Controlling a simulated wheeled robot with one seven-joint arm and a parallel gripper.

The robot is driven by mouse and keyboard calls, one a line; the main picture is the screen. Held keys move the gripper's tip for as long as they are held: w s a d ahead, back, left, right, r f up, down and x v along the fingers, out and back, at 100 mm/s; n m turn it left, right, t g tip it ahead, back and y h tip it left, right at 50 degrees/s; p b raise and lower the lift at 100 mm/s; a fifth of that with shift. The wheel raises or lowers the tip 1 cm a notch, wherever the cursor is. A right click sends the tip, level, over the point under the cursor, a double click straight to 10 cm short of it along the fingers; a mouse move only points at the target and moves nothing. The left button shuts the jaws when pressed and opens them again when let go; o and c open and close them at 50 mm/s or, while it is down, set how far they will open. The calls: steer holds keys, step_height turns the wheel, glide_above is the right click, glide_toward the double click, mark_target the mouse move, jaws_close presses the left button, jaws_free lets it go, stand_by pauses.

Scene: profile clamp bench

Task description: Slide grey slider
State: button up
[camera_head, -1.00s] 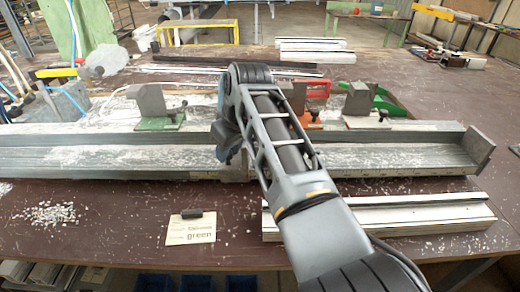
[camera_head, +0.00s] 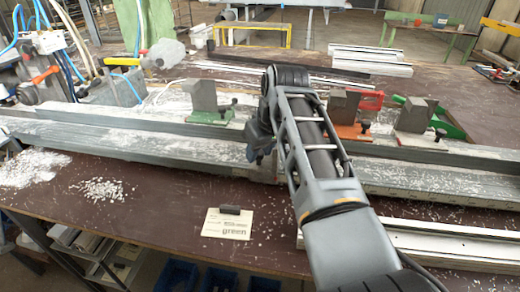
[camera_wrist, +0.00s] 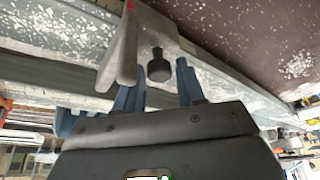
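The grey slider (camera_wrist: 147,28) shows in the wrist view as a pale grey block with a plate-like arm and a black knob (camera_wrist: 159,66). It sits at the long metal rail (camera_wrist: 60,75). My gripper (camera_wrist: 160,80) points at it, with its two blue fingers apart on either side of the knob. Narrow gaps show beside the knob; the plate covers part of the left finger. In the head view my gripper (camera_head: 258,150) is at the rail (camera_head: 130,145), where my arm hides the slider.
Behind the rail stand clamps with a green base (camera_head: 210,117), an orange base (camera_head: 350,132) and a pale base (camera_head: 420,140). A card (camera_head: 228,224) reading "green" and white profiles (camera_head: 440,240) lie in front. Metal chips are scattered about. Brown bench at front left is partly clear.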

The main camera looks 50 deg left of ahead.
steer(key=v, duration=0.7)
steer(key=shift+d+r, duration=0.2)
steer(key=shift+r, duration=0.15)
